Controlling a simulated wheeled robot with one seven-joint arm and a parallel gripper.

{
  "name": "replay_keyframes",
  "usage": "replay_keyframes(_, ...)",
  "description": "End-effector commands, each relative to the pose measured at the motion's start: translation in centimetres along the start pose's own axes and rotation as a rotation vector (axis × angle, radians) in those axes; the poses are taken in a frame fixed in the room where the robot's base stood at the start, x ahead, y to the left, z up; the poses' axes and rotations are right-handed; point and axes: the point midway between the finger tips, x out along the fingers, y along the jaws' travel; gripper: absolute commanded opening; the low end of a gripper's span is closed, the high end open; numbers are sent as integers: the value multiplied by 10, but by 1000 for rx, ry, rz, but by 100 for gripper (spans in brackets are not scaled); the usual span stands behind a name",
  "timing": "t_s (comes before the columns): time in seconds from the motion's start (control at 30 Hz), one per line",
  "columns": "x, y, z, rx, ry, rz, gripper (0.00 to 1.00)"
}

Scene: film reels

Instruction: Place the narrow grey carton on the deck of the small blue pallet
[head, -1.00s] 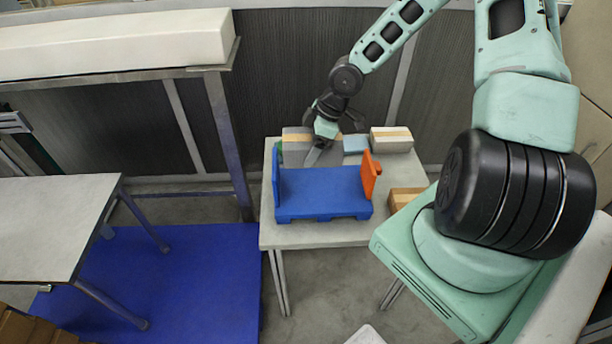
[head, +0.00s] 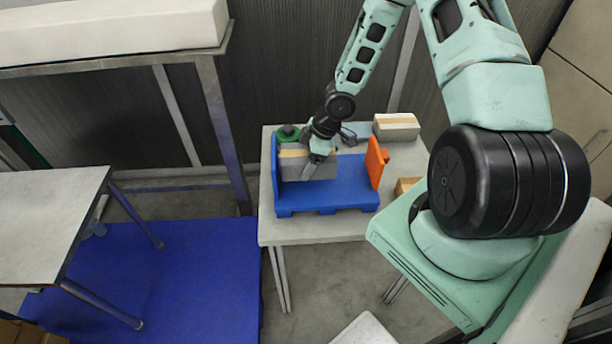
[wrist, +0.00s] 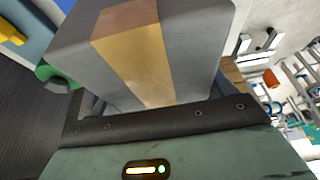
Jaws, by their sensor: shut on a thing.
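The narrow grey carton (head: 325,170) has a tan tape band and sits between the fingers of my gripper (head: 315,168). In the wrist view the carton (wrist: 200,45) fills the upper middle, close against the gripper. The small blue pallet (head: 325,198) stands on the grey table, with a blue upright panel at its left end and an orange one (head: 376,163) at its right. The carton is over the left part of the pallet's deck, near the blue panel. I cannot tell whether it touches the deck. My fingers and the carton hide part of the deck.
A paler taped carton (head: 396,126) stands at the table's back right. A green round thing (head: 287,133) is behind the carton at the back left. A light blue thing (head: 362,132) lies behind the pallet. A brown box (head: 405,186) is right of the orange panel.

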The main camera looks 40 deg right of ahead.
Motion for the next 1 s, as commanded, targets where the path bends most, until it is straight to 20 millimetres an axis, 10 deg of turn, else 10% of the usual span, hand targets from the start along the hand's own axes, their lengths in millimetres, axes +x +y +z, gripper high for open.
replay_keyframes(0.77, 45, 0, 18, 0, 0, 1, 43)
replay_keyframes(0.8, 45, 0, 19, 0, 0, 0, 87)
replay_keyframes(0.83, 44, 0, 18, 0, 0, 0, 96)
replay_keyframes(1.0, 44, 0, 18, 0, 0, 0, 100)
